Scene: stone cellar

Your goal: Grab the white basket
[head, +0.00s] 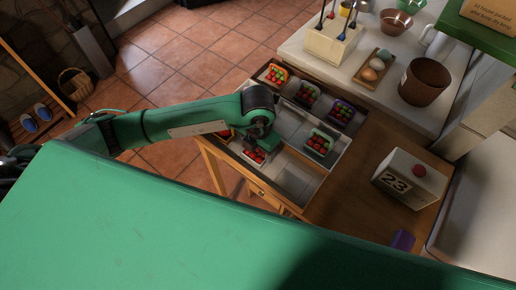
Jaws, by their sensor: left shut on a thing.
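My left gripper (262,142) reaches down over the open wooden tray of small baskets. It is shut on a small pale basket (254,157) holding red fruit, which looks like the white basket. The gripper covers part of this basket, and I cannot tell whether it is clear of the tray floor. My right gripper is not in view.
The divided tray (291,200) also holds an orange basket (273,75), a purple basket (341,112) and a pale green basket (319,143). A calendar box (408,181) stands right. A brown pot (425,82) and egg tray (374,69) stand behind.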

